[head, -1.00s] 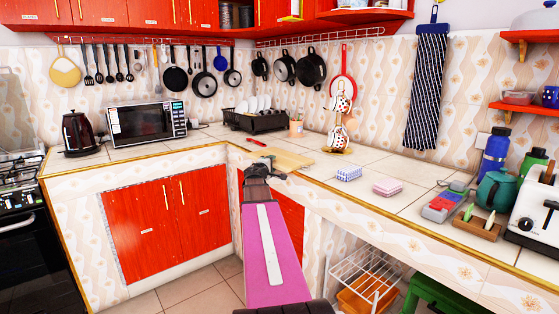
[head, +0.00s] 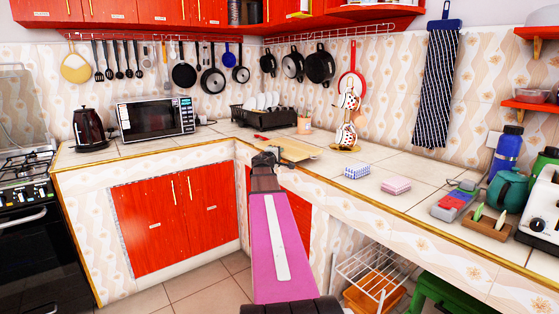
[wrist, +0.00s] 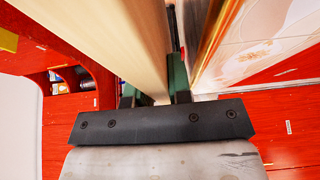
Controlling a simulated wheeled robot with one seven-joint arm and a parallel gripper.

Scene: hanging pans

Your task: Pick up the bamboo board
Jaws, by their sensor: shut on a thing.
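The bamboo board (head: 292,150) is a pale tan flat board at the inner corner of the tiled counter. In the head view it looks flat, with its near part hidden behind my gripper (head: 265,158). In the wrist view the board (wrist: 130,35) runs away from me as a long pale slab between the green-faced fingers of my gripper (wrist: 153,92). The fingers are shut on its edge. I cannot tell whether the board is clear of the counter top.
The counter's gold edge (wrist: 211,40) runs close beside the right finger. A dish rack (head: 262,117) stands behind the board, with a mug tree (head: 347,125) to its right. A patterned box (head: 357,172) and pink sponge (head: 396,185) lie further right.

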